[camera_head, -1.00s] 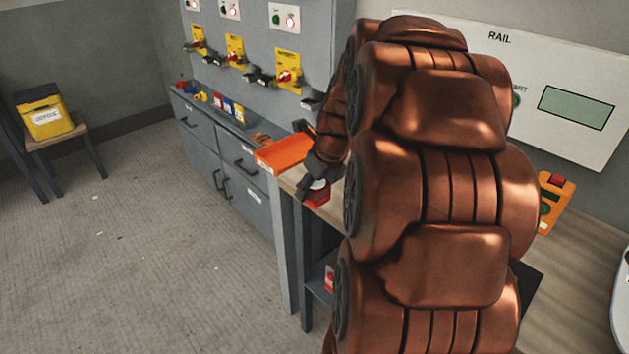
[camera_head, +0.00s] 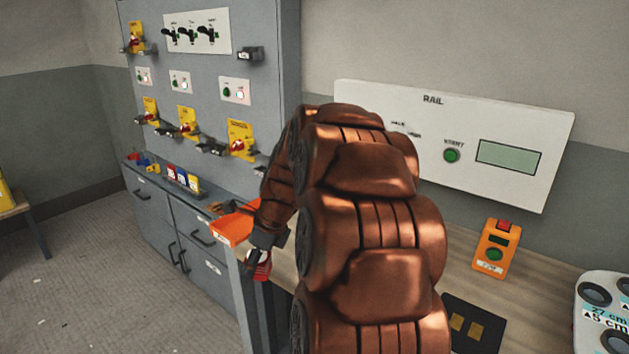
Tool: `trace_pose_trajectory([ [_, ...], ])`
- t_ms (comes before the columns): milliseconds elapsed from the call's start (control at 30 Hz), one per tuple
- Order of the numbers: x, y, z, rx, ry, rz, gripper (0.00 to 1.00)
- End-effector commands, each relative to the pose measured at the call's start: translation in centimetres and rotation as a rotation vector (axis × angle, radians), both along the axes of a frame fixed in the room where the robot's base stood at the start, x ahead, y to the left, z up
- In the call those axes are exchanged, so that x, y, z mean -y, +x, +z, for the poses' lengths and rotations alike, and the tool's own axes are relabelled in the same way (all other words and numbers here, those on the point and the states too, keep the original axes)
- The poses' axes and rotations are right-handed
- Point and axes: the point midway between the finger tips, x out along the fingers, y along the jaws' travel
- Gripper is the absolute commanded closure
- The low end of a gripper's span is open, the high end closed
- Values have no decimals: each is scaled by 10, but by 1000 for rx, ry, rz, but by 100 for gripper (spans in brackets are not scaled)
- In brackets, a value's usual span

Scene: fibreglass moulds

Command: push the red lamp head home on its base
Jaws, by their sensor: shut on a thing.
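My copper arm runs down the middle of the view and hides much of the bench. My gripper (camera_head: 262,262) is at its far end, at the bench's left edge, beside the orange tray. It is shut on a small red thing (camera_head: 259,271), which looks like the red lamp head; only part of it shows below the dark fingers. I cannot make out a lamp base, and I cannot tell whether the red thing touches anything besides my fingers.
An orange tray (camera_head: 230,228) is just left of my gripper. A grey cabinet (camera_head: 168,223) with switches above stands at left. An orange tester (camera_head: 495,249), a black plate with gold pads (camera_head: 468,329) and a white board (camera_head: 605,318) lie right. The RAIL panel (camera_head: 455,145) hangs behind.

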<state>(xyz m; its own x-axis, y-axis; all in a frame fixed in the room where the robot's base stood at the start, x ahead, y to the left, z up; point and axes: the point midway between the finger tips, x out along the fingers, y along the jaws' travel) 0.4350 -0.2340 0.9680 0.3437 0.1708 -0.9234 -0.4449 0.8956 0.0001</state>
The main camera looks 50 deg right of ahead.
Motion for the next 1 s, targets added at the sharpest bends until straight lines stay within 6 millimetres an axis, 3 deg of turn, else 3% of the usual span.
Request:
trace_pose_trajectory([
  [367,-41,54,-31,-3,0,745,77],
  [567,-75,79,-50,-5,1,1171,77],
  [1000,-188,123,-103,-4,2,2274,77],
])
